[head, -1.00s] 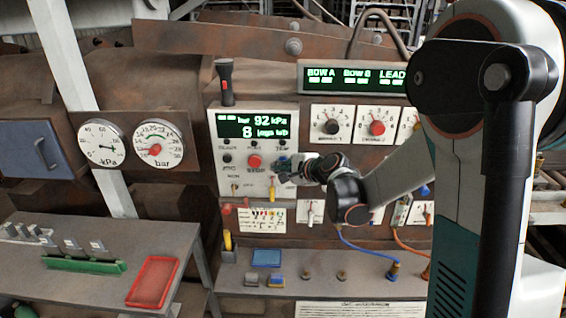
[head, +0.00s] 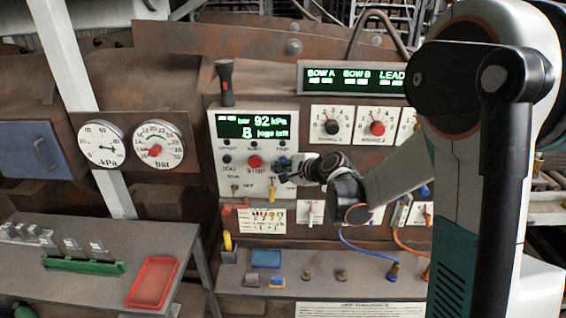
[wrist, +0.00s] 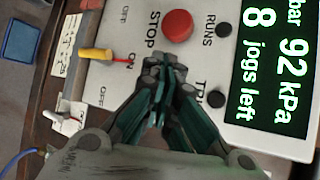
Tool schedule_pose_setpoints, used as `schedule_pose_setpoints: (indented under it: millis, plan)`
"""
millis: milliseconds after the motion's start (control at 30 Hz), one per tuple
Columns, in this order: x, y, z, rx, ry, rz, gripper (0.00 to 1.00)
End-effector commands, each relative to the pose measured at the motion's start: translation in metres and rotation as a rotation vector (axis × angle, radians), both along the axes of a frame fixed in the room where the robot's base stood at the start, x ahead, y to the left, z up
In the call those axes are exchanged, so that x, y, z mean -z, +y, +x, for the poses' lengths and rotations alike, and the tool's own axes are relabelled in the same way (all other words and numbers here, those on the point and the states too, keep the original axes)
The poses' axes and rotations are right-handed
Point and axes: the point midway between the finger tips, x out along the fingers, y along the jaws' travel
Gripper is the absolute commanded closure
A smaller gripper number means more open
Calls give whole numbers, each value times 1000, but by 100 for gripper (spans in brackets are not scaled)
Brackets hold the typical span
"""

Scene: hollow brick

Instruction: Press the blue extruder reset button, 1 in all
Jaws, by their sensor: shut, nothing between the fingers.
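My gripper (head: 286,168) is shut and empty, its fingertips right at the white control panel (head: 221,168), just right of the red STOP button (head: 254,161). In the wrist view the closed teal fingers (wrist: 163,72) point at the panel below the red STOP button (wrist: 177,25). I cannot make out the blue reset button apart from the bluish fingers; it may be hidden behind them. Whether the tips touch the panel cannot be told. The panel's display (head: 252,126) reads 92 kPa and 8 jogs left.
Black buttons (wrist: 216,98) and a yellow-handled switch (wrist: 96,55) are close to the fingers. A black torch-like object (head: 226,82) stands above the panel. Rotary knobs (head: 377,128) are to the right. A red tray (head: 152,283) lies on the left bench.

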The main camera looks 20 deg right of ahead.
Motion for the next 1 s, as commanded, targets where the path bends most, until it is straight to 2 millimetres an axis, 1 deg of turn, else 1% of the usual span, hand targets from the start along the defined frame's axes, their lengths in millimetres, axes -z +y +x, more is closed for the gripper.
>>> schedule_pose_setpoints:
  millis: [433,733,1000]
  plan:
    - [0,0,0,0,0,0,100]
    - [0,-3,8,0,0,0,100]
    - [0,-3,8,0,0,0,100]
